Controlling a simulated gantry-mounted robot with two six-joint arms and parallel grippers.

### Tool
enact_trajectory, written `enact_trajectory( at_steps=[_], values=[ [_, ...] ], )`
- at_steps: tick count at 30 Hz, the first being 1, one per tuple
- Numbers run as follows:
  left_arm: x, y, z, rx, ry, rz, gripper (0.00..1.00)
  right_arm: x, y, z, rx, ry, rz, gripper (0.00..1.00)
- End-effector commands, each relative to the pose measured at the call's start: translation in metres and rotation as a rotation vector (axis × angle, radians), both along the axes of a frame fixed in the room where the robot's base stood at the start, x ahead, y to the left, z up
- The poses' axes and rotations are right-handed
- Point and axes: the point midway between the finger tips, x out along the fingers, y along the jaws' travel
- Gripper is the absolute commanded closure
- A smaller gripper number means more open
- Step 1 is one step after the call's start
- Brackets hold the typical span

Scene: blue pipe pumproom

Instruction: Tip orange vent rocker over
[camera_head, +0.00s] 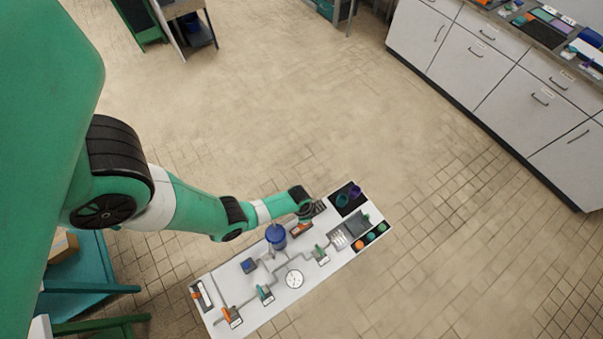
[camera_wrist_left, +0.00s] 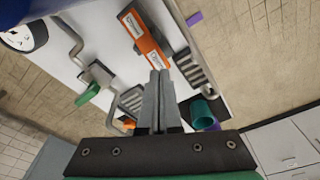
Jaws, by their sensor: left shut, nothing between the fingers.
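The orange rocker (camera_wrist_left: 143,35) sits in a dark frame on the white panel, with two pale labels on its face. It also shows in the head view (camera_head: 300,229), small and partly beside my wrist. I cannot read the labels. My left gripper (camera_wrist_left: 158,76) is shut and empty. Its fingertips appear right by the rocker's near end in the left wrist view; I cannot tell whether they touch. In the head view my left gripper (camera_head: 314,210) is over the panel's back edge, its fingers hard to make out. My right gripper is not in view.
The white panel (camera_head: 322,278) carries grey pipes, a blue round part (camera_head: 276,236), a gauge (camera_head: 294,279), and green and orange handles. Open floor surrounds the panel; cabinets (camera_head: 480,75) stand far right.

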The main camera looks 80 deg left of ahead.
Motion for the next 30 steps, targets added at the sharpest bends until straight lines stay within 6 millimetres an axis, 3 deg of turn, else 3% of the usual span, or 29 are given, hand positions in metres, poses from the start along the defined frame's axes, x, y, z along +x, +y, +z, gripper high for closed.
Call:
enact_trajectory(
  at_steps=[10,30],
  values=[
    [0.0,0.0,-0.002,0.0,0.0,0.0,1.0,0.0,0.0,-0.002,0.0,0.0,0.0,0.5],
    [0.0,0.0,-0.026,0.0,0.001,0.0,1.0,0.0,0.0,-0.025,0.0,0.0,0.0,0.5]
  ],
)
